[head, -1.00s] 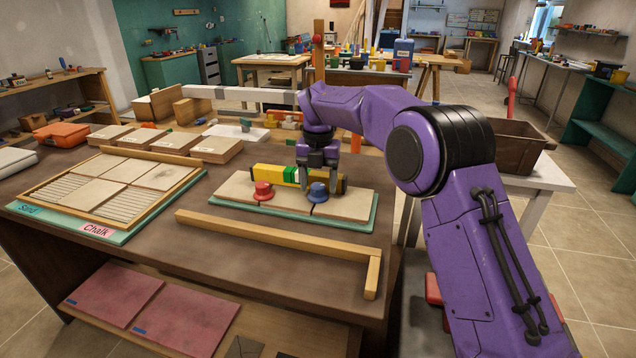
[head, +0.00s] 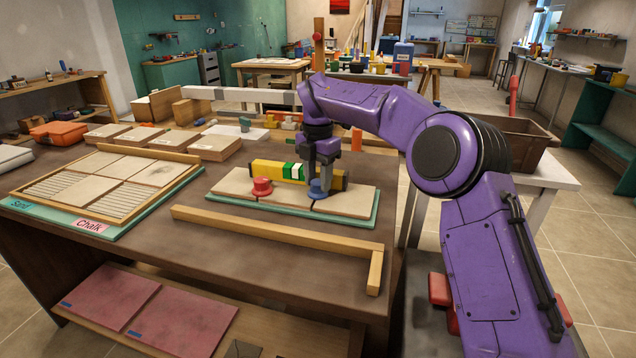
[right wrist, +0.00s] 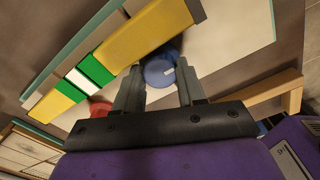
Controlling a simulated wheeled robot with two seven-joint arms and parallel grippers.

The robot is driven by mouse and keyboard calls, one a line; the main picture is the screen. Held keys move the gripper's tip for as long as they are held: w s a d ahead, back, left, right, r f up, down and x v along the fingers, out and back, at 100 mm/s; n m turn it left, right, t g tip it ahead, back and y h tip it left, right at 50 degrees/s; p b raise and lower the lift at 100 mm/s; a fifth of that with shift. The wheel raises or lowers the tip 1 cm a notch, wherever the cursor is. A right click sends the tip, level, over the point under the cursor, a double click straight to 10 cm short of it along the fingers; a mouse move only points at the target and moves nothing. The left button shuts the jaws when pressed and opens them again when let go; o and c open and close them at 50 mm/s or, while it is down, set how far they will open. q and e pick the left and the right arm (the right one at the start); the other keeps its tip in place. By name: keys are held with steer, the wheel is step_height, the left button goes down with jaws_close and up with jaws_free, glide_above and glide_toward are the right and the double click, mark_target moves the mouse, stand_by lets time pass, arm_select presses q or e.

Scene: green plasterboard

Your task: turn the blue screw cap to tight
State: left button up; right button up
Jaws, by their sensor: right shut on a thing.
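The blue screw cap (head: 318,193) sits on the right part of the pale board on the bench. My right gripper (head: 319,182) comes down from above and is shut on it; its fingers hide part of the cap. In the right wrist view the blue cap (right wrist: 161,70) shows between the two fingertips (right wrist: 160,74), with a light mark on its rim. My left gripper is in neither view.
A red cap (head: 262,187) sits to the left on the same board (head: 232,184). A yellow, green and white bar (head: 268,169) lies close behind the caps. An L-shaped wooden strip (head: 270,233) lies in front. A framed tile tray (head: 105,187) is at left.

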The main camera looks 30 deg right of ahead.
mark_target(318, 181)
steer(key=shift+r, duration=0.25)
steer(key=o, duration=1.1)
steer(key=shift+c, duration=0.2)
step_height(318, 181, up, 10)
steer(key=p, duration=0.3)
steer(key=shift+r, duration=0.25)
